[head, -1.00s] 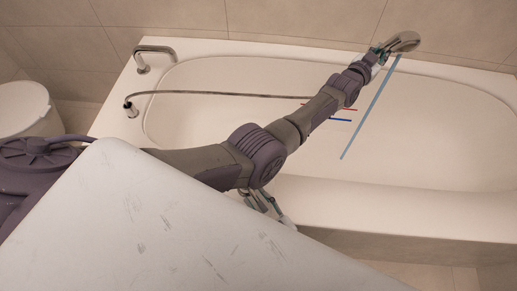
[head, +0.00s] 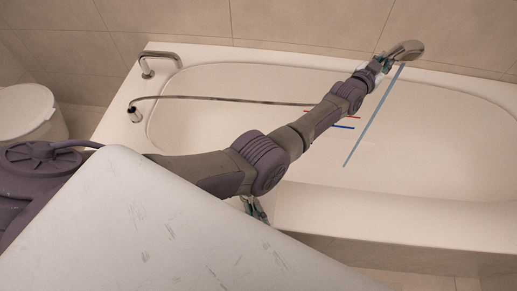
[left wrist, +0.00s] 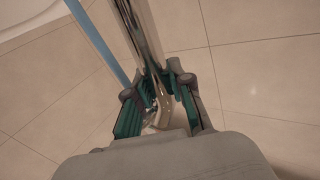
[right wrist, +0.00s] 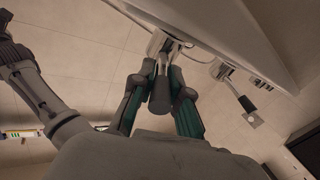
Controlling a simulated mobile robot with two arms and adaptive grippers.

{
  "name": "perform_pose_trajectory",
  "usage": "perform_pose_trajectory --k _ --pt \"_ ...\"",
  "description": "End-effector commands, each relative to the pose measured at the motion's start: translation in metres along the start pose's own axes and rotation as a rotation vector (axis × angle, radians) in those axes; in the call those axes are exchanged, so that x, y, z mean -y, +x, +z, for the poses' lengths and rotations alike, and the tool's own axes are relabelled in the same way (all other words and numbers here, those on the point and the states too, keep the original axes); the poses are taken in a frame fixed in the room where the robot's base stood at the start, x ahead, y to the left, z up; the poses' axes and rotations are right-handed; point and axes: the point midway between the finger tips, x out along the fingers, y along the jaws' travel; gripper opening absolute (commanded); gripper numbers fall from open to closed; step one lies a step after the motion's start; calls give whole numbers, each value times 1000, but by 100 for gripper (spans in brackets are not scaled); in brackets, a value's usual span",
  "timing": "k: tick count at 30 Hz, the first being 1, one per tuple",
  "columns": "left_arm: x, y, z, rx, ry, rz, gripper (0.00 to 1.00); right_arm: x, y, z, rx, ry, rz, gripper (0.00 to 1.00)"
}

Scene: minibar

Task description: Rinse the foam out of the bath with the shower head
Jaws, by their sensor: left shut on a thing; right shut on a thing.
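The white bath (head: 440,150) lies along the tiled wall. I cannot pick out foam against its white inside. My left gripper (head: 384,64) is above the far rim, shut on the chrome shower head (head: 405,50). In the left wrist view the chrome handle (left wrist: 145,35) runs between the fingers (left wrist: 160,90). A straight pale-blue streak (head: 373,115) runs from the shower head down over the bath inside. My right gripper (head: 255,208) is low beside the near bath side, partly hidden. In the right wrist view its fingers (right wrist: 160,85) close on a dark cylindrical thing (right wrist: 159,98).
A chrome tap (head: 158,58) and the hose fitting (head: 133,114) stand at the left end of the bath. The hose (head: 220,96) stretches across the bath. A white round bin or stool (head: 25,110) is at left. Small red and blue lines show near my left arm.

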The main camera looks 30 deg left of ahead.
Motion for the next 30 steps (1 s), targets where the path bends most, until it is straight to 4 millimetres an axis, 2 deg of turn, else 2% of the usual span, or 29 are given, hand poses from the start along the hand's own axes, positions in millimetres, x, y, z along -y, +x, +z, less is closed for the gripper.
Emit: perform_pose_trajectory --k 4,14,15,19,30 --pt "0 0 -1 -2 0 -1 0 4 1 -3 10 2 64 0" --pt "0 0 -1 -2 0 -1 0 5 1 -3 12 -2 72 0" --pt "0 0 -1 -2 0 -1 0 5 1 -3 11 -2 71 20" --pt "0 0 -1 -2 0 -1 0 5 1 -2 12 -2 71 40" --pt "0 0 -1 -3 0 -1 0 5 -5 -1 15 -2 70 40"
